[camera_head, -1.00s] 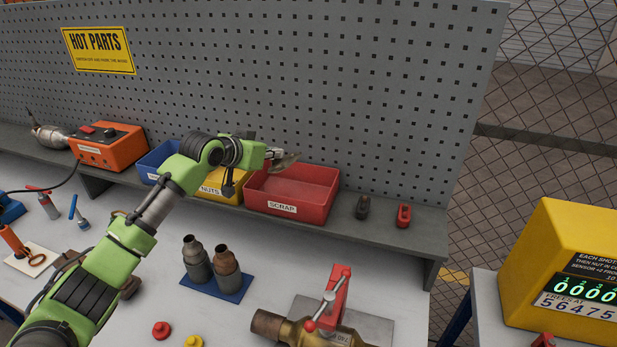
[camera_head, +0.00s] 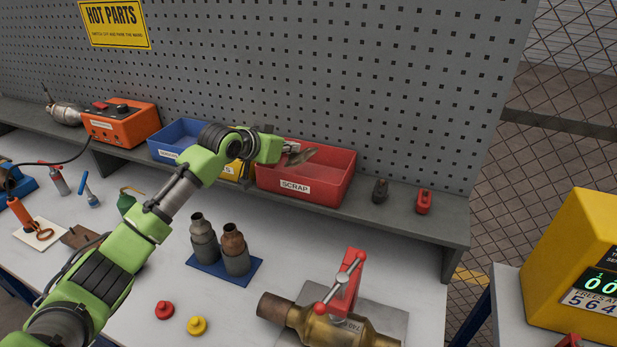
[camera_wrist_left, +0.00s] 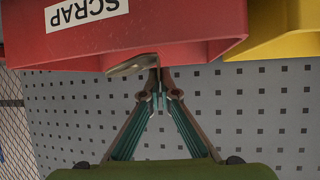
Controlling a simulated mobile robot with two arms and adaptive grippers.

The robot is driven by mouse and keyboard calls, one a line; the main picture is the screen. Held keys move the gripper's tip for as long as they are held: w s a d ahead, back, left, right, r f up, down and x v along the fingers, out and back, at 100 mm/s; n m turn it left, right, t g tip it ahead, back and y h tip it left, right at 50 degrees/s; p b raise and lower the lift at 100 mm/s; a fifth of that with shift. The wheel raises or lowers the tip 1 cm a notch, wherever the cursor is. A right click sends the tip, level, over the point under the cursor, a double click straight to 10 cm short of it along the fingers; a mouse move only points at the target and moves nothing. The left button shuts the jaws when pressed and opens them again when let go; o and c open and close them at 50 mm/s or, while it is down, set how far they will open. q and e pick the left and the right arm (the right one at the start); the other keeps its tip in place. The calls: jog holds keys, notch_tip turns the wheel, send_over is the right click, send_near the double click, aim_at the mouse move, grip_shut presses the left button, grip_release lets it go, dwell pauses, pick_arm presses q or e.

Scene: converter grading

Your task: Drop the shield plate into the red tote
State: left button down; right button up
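The red tote (camera_head: 335,184), labelled SCRAP, stands on the grey shelf; its label side fills the upper left of the left wrist view (camera_wrist_left: 110,45). My left gripper (camera_head: 290,149) is at the tote's left rear part, its fingers closed together on the shield plate (camera_head: 301,157), a thin dull grey-brown curved piece. The plate overlaps the tote's opening in the head view. In the left wrist view the fingertips (camera_wrist_left: 157,82) pinch the plate (camera_wrist_left: 130,66) close to the tote's edge; whether it touches is unclear. My right gripper is out of view.
A blue bin (camera_head: 178,135) and a partly hidden yellow bin (camera_head: 232,171) stand left of the tote. A pegboard (camera_head: 350,70) rises behind the shelf. Small black (camera_head: 380,191) and red (camera_head: 424,201) items stand to the right. A clamp (camera_head: 345,285) holds a brass-coloured converter below.

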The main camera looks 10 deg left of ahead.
pick_arm(q)
jog(key=shift+r, duration=0.1)
jog(key=c, duration=2.2)
grip_release()
jog(key=shift+s, duration=0.25)
jog(key=v, duration=1.1)
jog(key=shift+s+a+r, duration=0.15)
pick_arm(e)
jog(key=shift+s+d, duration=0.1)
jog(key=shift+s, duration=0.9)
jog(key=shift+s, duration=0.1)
